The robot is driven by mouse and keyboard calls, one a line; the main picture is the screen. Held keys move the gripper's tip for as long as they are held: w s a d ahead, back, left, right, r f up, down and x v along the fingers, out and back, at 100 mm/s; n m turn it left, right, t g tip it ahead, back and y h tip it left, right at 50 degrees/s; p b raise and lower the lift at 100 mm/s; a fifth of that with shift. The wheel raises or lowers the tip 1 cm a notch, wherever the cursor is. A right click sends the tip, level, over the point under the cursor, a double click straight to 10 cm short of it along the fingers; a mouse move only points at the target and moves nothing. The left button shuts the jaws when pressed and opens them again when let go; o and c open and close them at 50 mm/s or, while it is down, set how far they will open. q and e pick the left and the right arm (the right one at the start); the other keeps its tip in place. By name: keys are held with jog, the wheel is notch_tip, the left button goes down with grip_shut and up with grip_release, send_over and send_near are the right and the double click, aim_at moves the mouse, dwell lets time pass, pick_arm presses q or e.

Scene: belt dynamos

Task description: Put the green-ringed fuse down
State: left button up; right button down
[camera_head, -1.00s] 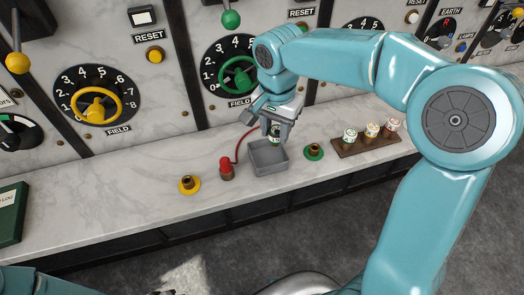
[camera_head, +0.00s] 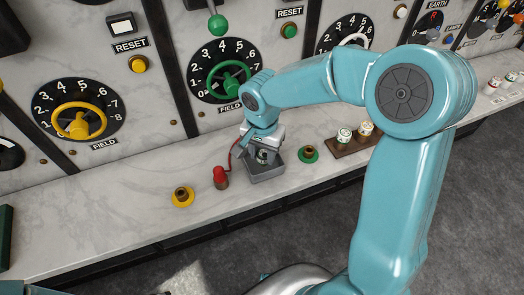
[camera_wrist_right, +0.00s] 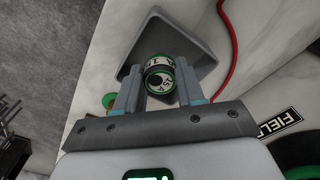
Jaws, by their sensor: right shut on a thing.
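The green-ringed fuse (camera_wrist_right: 160,80), white with dark lettering and a green band, is between the fingers of my right gripper (camera_wrist_right: 159,88), which is shut on it. In the head view the fuse (camera_head: 262,157) shows small between the fingers of my right gripper (camera_head: 261,152), low at the small grey open tray (camera_head: 268,177). The wrist view shows the tray (camera_wrist_right: 203,48) around and beyond the fuse. I cannot tell whether the fuse touches the tray floor. My left gripper is out of view.
A red plug (camera_head: 220,177) with a red cable stands left of the tray, and a yellow-ringed socket (camera_head: 182,196) further left. A green-ringed socket (camera_head: 308,154) is close on the right, then a brown rack (camera_head: 342,149) with fuses. The marble ledge's front is clear.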

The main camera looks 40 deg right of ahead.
aim_at(261, 155)
jog(key=shift+w+f, duration=0.4)
jog(key=shift+s+a, duration=0.1)
jog(key=shift+s, duration=0.15)
jog(key=c, duration=1)
grip_release()
jog(key=shift+f, duration=0.1)
jog(key=o, duration=0.3)
jog(key=shift+w+f, duration=0.1)
jog(key=shift+w, duration=0.15)
jog(key=shift+s, duration=0.2)
jog(key=shift+r, duration=0.4)
notch_tip(261, 155, up, 12)
jog(key=shift+a+f, duration=0.1)
jog(key=shift+f, duration=0.05)
jog(key=shift+s, duration=0.15)
